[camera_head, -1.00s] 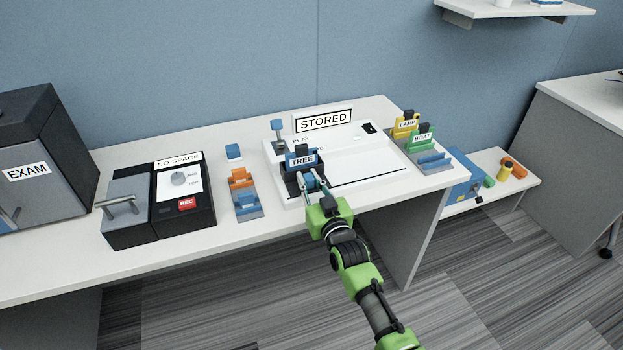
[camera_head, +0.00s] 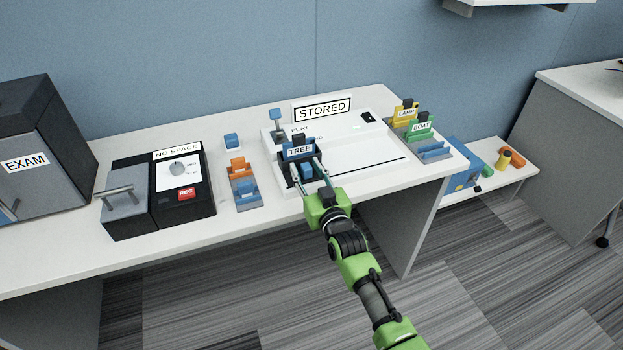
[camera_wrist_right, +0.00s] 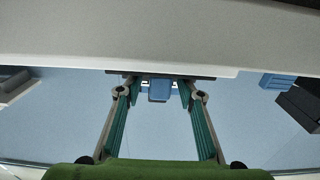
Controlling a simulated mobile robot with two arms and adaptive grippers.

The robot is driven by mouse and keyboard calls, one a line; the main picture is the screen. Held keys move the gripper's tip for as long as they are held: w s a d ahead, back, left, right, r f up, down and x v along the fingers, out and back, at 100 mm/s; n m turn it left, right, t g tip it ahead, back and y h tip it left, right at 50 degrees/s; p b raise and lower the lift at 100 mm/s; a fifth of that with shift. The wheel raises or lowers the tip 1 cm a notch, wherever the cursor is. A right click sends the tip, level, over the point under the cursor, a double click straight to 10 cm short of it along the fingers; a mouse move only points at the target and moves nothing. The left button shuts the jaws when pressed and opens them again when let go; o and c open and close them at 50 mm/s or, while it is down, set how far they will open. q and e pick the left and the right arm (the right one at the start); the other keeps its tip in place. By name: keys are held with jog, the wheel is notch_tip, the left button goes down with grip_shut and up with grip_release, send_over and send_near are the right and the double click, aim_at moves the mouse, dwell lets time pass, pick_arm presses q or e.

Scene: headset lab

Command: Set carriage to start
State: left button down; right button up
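The carriage (camera_head: 288,173) is a dark block on the white player unit, toward its left side. It carries a blue card labelled TREE (camera_head: 299,150) and has a blue grip block (camera_head: 307,172) at its front. My right gripper (camera_head: 305,165) reaches in from the front with its fingers spread on either side of the blue block. In the right wrist view, gaps show between the fingers and the blue block (camera_wrist_right: 159,90), so the gripper is open. My left gripper is not clearly in view.
The white player unit (camera_head: 355,165) has a STORED sign (camera_head: 322,110) behind it and a blue-topped lever (camera_head: 276,120) at its left. Card racks (camera_head: 432,152) stand right. An orange-card rack (camera_head: 243,185) and a NO SPACE recorder (camera_head: 182,205) stand left.

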jog(key=v, duration=1.1)
jog(key=shift+s, duration=0.4)
jog(key=shift+d, duration=0.15)
jog(key=s+d+f+g+h, duration=0.1)
jog(key=s+d+f+g, duration=0.15)
jog(key=s+f, duration=0.7)
jog(key=s+d+f+g+h, duration=0.1)
jog(key=s+d+f+g, duration=0.15)
jog(key=f, duration=1.35)
jog(key=s+d+f+g+h, duration=0.15)
jog(key=s+f+g, duration=0.35)
jog(key=f, duration=0.8)
jog(key=s+d+f+g, duration=0.2)
jog(key=s+f, duration=0.3)
jog(key=s, duration=0.6)
jog(key=s+d+f+g+h, duration=0.1)
jog(key=s+d+f, duration=0.3)
jog(key=s, duration=0.8)
jog(key=s+d+f+g, duration=0.3)
jog(key=s+f, duration=0.4)
jog(key=s, duration=0.5)
jog(key=shift+d+m, duration=0.4)
jog(key=shift+d, duration=0.15)
